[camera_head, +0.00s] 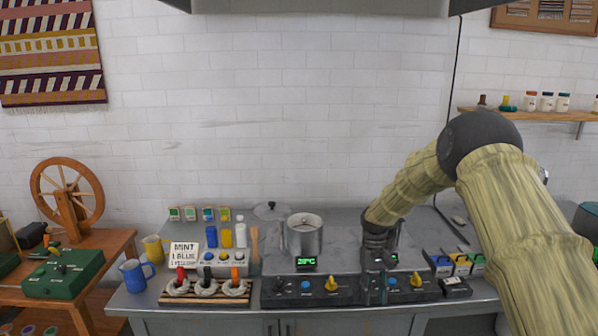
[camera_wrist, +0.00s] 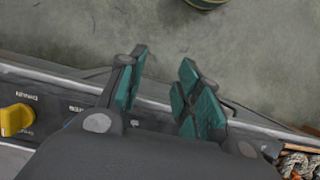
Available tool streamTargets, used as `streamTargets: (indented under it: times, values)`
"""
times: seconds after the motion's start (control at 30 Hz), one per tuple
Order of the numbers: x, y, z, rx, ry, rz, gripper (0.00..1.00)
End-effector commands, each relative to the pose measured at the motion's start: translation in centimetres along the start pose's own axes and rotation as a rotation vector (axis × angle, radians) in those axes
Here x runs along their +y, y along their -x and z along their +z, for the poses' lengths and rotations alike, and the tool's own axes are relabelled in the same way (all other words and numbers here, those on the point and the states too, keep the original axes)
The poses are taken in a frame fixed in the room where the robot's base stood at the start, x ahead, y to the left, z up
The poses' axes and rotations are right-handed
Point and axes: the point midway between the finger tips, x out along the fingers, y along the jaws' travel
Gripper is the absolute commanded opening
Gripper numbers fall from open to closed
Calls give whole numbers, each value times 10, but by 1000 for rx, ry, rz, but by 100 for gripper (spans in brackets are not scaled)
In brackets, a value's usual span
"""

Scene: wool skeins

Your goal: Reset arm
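My gripper (camera_head: 375,293) hangs at the front edge of the steel counter (camera_head: 345,215), in front of the control panel. In the wrist view my gripper (camera_wrist: 158,88) shows two green-padded fingers standing apart, with nothing between them. The counter's front edge and the grey floor lie behind the fingers. My arm comes in from the right in the head view. A steel pot (camera_head: 304,240) stands to the left of the gripper, above a green display.
A yellow knob (camera_wrist: 16,119) on the panel is left of the fingers. Three skeins (camera_head: 205,287) lie on a wooden rack at the counter's left. A blue jug (camera_head: 135,275), yellow jug (camera_head: 154,248) and bottles stand nearby. Open floor (camera_wrist: 240,40) lies beyond the edge.

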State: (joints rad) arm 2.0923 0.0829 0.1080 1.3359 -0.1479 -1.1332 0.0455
Motion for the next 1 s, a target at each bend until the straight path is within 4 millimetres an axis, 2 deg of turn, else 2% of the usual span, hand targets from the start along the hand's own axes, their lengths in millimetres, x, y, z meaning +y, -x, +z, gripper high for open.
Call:
streamTargets:
  times: [0.17, 0.27, 0.47, 0.6, 0.7, 0.9, 1.0]
  values:
    - [-6, -51, 6, 19, 5, -9, 34]
    - [-10, -90, 13, 34, 8, -16, 34]
    - [-19, -194, 47, 85, 6, -38, 34]
    - [-23, -260, 84, 124, -2, -49, 34]
    - [-26, -301, 115, 154, -11, -55, 34]
    - [-27, -367, 188, 211, -33, -56, 34]
    - [-26, -390, 228, 241, -46, -53, 34]
